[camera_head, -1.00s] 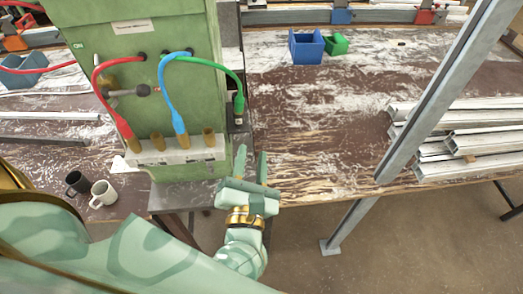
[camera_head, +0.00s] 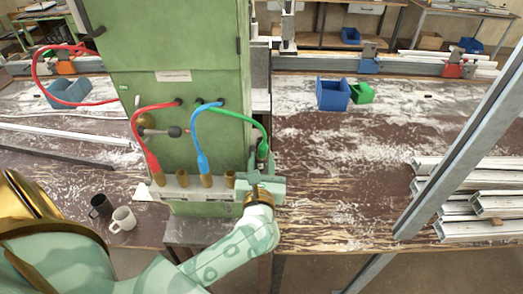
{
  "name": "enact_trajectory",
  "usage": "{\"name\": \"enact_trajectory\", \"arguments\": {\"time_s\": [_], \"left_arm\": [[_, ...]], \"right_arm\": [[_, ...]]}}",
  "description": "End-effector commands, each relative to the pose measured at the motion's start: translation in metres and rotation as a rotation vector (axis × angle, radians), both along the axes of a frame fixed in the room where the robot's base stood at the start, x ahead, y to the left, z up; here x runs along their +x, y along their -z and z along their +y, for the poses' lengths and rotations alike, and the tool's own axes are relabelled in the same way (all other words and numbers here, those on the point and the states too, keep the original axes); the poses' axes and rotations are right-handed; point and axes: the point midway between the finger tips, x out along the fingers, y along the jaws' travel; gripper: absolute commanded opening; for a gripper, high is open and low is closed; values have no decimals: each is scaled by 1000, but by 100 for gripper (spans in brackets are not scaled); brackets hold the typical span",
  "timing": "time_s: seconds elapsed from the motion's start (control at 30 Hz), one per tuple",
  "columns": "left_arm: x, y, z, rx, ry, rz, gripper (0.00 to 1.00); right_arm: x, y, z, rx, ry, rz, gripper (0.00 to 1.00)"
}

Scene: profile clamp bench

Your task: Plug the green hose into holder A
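The green hose (camera_head: 248,118) arcs from the green cabinet to the right and hangs down at the cabinet's right edge. Its dark plug end (camera_head: 262,151) points downward. My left gripper (camera_head: 263,162) is just below and around this plug end, with one finger on each side and a gap between them. Contact is not clear. The pale holder bar (camera_head: 194,192) on the cabinet front carries brass sockets. The red hose (camera_head: 146,145) goes to the leftmost one and the blue hose (camera_head: 195,135) to another. The brass sockets between them (camera_head: 182,179) and at the right end (camera_head: 230,179) look empty. Holder letters are not legible. My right gripper is out of view.
The green cabinet (camera_head: 180,50) stands on the bench. Blue (camera_head: 333,95) and green (camera_head: 361,93) bins are behind. Metal profiles (camera_head: 480,205) lie at right beside a slanted post (camera_head: 460,140). The middle of the bench is clear.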

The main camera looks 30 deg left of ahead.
Motion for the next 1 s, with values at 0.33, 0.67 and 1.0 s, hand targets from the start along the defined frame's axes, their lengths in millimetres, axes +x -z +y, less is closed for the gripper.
{"name": "enact_trajectory", "arguments": {"time_s": [0.33, 0.67, 1.0], "left_arm": [[29, 0, 17, 0, 0, 0, 32], [29, 0, 17, 1, 0, 1, 6], [29, 1, 17, 0, 0, 1, 0]], "right_arm": [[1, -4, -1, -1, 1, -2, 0], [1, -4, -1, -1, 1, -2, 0], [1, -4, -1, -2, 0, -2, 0]]}}
